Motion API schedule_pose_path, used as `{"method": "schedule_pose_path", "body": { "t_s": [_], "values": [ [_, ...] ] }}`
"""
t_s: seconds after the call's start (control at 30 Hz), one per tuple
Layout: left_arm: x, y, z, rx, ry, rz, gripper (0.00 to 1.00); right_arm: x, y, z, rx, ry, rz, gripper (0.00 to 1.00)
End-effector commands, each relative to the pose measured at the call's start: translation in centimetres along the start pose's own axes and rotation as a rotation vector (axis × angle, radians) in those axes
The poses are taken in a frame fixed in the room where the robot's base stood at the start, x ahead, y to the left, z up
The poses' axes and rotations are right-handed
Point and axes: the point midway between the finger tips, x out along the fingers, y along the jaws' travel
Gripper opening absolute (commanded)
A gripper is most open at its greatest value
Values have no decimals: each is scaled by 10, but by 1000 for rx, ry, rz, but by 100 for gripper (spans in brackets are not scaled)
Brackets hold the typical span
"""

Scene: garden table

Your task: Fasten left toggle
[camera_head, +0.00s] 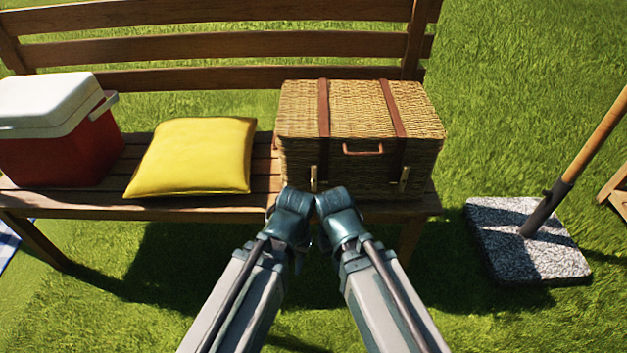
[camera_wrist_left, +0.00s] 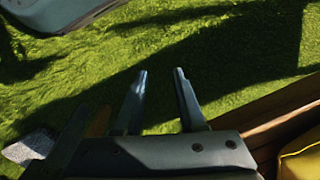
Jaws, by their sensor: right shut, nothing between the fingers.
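The wicker basket (camera_head: 350,115) sits on the bench with its lid down. Two brown straps run over its lid. The left toggle (camera_head: 313,178) is a small pale upright piece on the basket's front at the left strap. My arms partly crowd the view just below it, and whether it is fastened cannot be told. The right toggle (camera_head: 404,179) is at the right strap. My right gripper (camera_head: 324,243) is shut and empty, mostly hidden by my arm, below the basket's front. My left gripper (camera_wrist_left: 161,73) is open and empty over grass in the left wrist view.
A yellow cushion (camera_head: 194,157) lies left of the basket on the wooden bench (camera_head: 160,211). A red and white cooler (camera_head: 60,150) stands further left. A stone base (camera_head: 500,240) with a pole is on the grass at right. Grass in front is clear.

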Motion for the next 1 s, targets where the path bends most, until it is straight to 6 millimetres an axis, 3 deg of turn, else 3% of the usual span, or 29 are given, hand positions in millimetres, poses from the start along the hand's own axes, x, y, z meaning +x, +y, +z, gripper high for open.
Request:
{"method": "schedule_pose_path", "body": {
  "t_s": [0.03,0.2,0.47,0.7,0.83,1.0],
  "values": [
    [-4,-1,-1,-2,3,6,28,-4,0,0,0,0,0,0],
    [-33,-11,-15,-21,46,83,0,-35,3,2,2,-1,-1,0],
    [-110,-46,-56,-88,216,292,0,-105,10,6,6,-3,-2,0],
    [-178,-91,-88,-168,400,428,0,-156,15,10,11,-4,-3,0],
    [-204,-112,-100,-204,477,470,0,-174,16,11,12,-5,-4,0],
    [-222,-128,-107,-230,536,497,0,-185,17,11,13,-5,-4,0]
  ]
}}
